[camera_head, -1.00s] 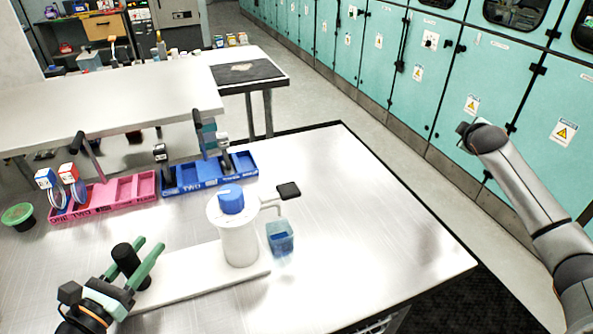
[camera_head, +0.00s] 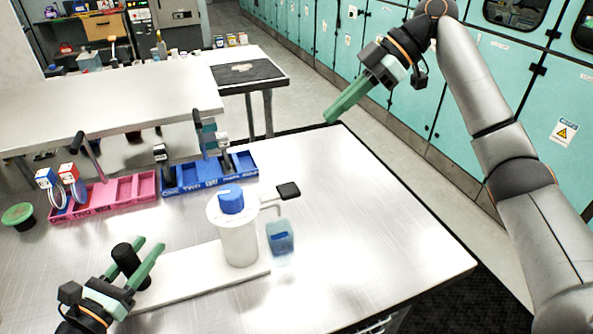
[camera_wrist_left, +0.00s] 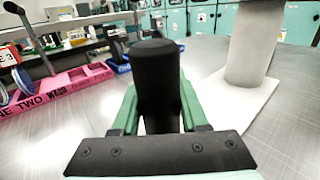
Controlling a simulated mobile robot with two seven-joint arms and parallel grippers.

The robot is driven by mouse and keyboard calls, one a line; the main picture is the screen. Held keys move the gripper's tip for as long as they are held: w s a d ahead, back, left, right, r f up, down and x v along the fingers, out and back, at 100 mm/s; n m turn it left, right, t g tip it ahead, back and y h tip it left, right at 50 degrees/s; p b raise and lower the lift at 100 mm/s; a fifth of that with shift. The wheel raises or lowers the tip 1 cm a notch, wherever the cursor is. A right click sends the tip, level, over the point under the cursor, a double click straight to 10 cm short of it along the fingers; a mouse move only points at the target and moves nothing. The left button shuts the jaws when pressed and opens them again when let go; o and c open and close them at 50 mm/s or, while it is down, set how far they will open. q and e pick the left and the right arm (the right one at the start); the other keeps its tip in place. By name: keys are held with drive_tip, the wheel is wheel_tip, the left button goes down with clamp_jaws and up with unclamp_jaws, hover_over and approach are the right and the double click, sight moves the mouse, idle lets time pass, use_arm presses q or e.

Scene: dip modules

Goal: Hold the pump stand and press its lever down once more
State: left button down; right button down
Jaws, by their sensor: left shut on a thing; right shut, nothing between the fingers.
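The pump stand is a white cylinder (camera_head: 239,240) with a blue cap (camera_head: 231,199) on a flat white base (camera_head: 195,280). A black-tipped lever (camera_head: 288,190) sticks out from its right side. A blue cup (camera_head: 280,237) is beside the cylinder, under the lever side. A black upright handle (camera_head: 126,258) rises at the left end of the base. My left gripper (camera_head: 142,264) is shut on this handle, which also shows between the green fingers in the left wrist view (camera_wrist_left: 157,85). My right gripper (camera_head: 330,118) is shut and empty, above the table's far right corner, up and right of the lever.
A pink tray (camera_head: 110,196) and a blue tray (camera_head: 208,174) stand behind the pump stand, with upright items in them. A green-topped cup (camera_head: 18,216) is at the far left. The table's right side is clear. Teal cabinets (camera_head: 340,40) line the back.

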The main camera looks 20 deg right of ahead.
drive_tip(key=s, duration=0.1)
drive_tip(key=s+a+r+n+g, duration=0.1)
drive_tip(key=s+n, duration=0.1)
drive_tip(key=shift+a+r+g, duration=0.15)
drive_tip(key=shift+r+g, duration=0.15)
drive_tip(key=shift+g, duration=0.1)
hover_over(284, 189)
drive_tip(key=d, duration=0.3)
wheel_tip(284, 189, down, 7)
drive_tip(key=shift+f, duration=2.1)
